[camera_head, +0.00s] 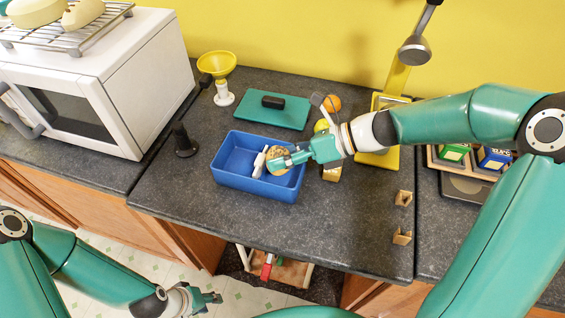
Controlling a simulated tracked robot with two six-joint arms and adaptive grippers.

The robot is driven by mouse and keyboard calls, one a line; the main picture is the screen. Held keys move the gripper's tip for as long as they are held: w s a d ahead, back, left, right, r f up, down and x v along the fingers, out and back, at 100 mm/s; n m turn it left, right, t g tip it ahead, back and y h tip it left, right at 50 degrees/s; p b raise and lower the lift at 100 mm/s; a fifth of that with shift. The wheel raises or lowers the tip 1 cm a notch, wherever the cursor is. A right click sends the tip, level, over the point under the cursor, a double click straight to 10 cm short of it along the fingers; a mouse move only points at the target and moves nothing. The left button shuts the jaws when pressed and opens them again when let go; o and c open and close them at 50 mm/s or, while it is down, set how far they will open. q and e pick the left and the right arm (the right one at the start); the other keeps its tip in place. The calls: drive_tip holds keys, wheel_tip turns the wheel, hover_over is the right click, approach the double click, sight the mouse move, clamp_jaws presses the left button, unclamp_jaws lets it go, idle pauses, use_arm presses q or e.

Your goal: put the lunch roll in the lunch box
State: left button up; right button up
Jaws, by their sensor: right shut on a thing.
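The lunch box is an open blue box (232,178) near the middle of the counter. The lunch roll is a round, tan, speckled roll (278,153) at the box's right part, partly hidden by my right gripper. My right gripper (275,163) reaches in from the right and is shut on the roll, over or inside the box; whether the roll touches the floor of the box I cannot tell. A white piece (260,162) shows just left of the roll. My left gripper (213,297) is low, in front of the counter, away from the box; its opening is unclear.
A teal lid with black handle (272,108) lies behind the box. A yellow funnel on a white stand (217,75) and black object (184,141) stand left. An orange (332,103) and yellow stand (378,158) are right. Small wooden holders (403,198) sit near the front right.

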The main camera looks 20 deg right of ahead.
drive_tip(key=shift+f, duration=1.2)
drive_tip(key=shift+f+b, duration=0.4)
drive_tip(key=shift+f, duration=0.2)
drive_tip(key=o, duration=1.3)
drive_tip(key=shift+c, duration=0.2)
drive_tip(key=shift+r, duration=0.15)
drive_tip(key=shift+r+p, duration=0.3)
drive_tip(key=v, duration=1.2)
drive_tip(key=shift+r, duration=0.2)
